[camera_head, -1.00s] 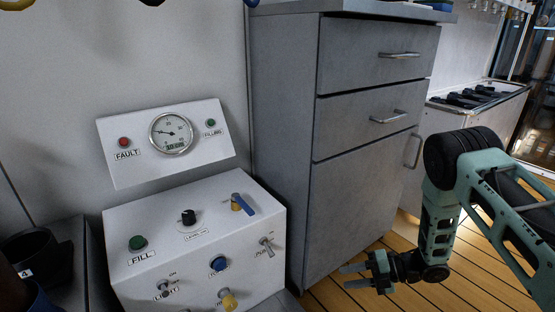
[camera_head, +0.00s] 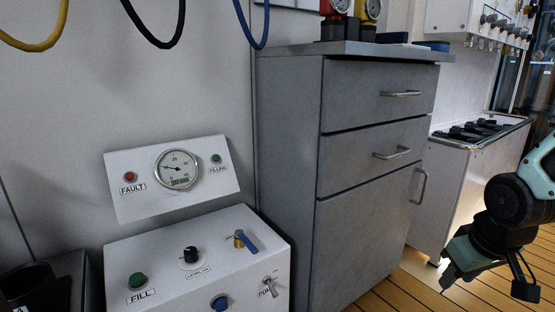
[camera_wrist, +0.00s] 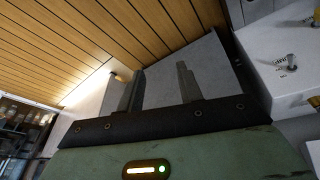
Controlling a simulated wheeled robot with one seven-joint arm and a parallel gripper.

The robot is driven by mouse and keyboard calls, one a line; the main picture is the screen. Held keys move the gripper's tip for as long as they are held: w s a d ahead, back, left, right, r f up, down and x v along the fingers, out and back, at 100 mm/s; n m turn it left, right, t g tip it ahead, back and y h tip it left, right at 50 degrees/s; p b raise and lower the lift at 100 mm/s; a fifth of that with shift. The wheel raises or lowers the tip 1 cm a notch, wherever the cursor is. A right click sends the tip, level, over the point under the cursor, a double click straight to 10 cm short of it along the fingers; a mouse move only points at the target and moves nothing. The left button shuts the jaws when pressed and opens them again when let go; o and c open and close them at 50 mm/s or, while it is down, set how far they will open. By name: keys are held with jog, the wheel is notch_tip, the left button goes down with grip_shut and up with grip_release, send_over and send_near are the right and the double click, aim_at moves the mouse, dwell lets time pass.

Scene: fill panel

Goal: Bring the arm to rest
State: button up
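My arm (camera_head: 510,205) is at the right edge in the head view, bent, above the wooden floor and to the right of the grey cabinet. The fill panel (camera_head: 215,262) stands at the lower left, well apart from my arm. It carries a gauge (camera_head: 177,168), a green FILL button (camera_head: 138,280), a black knob (camera_head: 190,254) and a blue-handled valve (camera_head: 246,241).
The grey drawer cabinet (camera_head: 365,190) stands between the panel and my arm. A white unit with a black-topped tray (camera_head: 478,132) is behind my arm. Yellow (camera_head: 45,40), black and blue hoses hang at the top left. Open wooden floor (camera_head: 400,292) lies below my arm.

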jog(key=s+a+r+n+g+y+p, duration=0.1)
jog(key=s+a+r+n+g+p, duration=0.4)
jog(key=s+a+r+p, duration=1.15)
jog(key=a+r+p, duration=0.1)
jog(key=r+p, duration=1.4)
jog(key=a+r+t+p, duration=0.1)
jog(key=r+p, duration=1.6)
jog(key=r, duration=0.3)
jog(key=shift+s+a+r+n, duration=0.15)
jog(key=shift+s+a+n, duration=0.15)
jog(key=shift+s+a, duration=0.1)
